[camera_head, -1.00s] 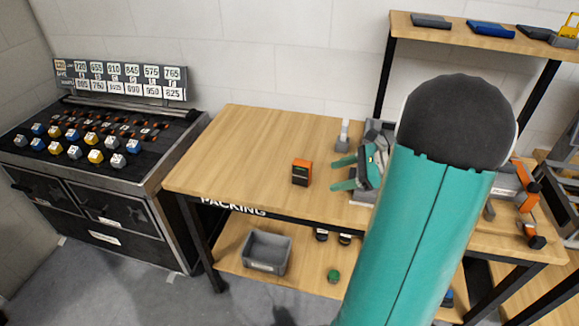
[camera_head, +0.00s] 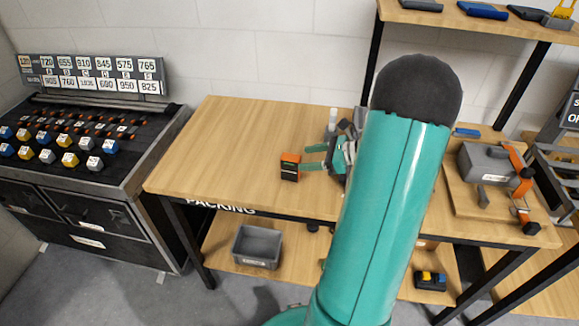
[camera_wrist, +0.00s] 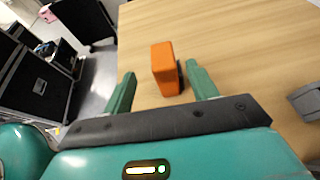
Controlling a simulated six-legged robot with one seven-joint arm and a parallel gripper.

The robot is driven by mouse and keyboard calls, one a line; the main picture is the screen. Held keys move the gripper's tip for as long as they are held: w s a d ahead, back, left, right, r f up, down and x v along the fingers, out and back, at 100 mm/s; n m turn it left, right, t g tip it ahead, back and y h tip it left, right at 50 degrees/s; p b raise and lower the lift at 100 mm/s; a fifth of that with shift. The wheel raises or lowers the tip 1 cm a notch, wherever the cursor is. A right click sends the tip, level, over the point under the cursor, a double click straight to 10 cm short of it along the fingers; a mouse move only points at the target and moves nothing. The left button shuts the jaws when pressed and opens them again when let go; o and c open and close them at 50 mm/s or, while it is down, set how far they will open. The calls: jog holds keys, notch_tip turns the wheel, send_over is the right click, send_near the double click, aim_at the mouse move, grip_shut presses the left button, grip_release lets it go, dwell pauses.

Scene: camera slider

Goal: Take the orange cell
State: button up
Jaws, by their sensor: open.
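The orange cell (camera_head: 290,167) is a small upright block, orange with a dark front, standing on the wooden packing table (camera_head: 225,140). My gripper (camera_head: 312,158) is just right of it, its two teal fingers open and pointing left towards the cell. In the wrist view the orange cell (camera_wrist: 166,69) stands ahead, between the lines of the two fingers and around their tips. My gripper (camera_wrist: 160,85) is open there and holds nothing. The right finger's tip is close to the cell's right side; I cannot tell whether they touch.
A grey bin (camera_head: 257,247) sits on the lower shelf. A black rack with coloured knobs (camera_head: 70,145) stands left of the table. A grey box with orange clamps (camera_head: 488,165) is at the right. The table's left part is clear.

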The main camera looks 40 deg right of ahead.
aim_at(291, 157)
jog(key=shift+x, duration=3.35)
jog(key=shift+d+f, duration=0.1)
jog(key=shift+d, duration=0.1)
grip_shut()
jog(key=shift+r, duration=0.5)
notch_tip(291, 157, up, 3)
jog(key=shift+f, duration=0.2)
jog(key=s+a+r, duration=0.6)
jog(key=s+r, duration=0.3)
jog(key=s, duration=0.3)
jog(key=shift+s+a+r, duration=0.15)
jog(key=shift+s+r, duration=0.05)
jog(key=shift+s, duration=0.05)
jog(key=shift+w, duration=0.1)
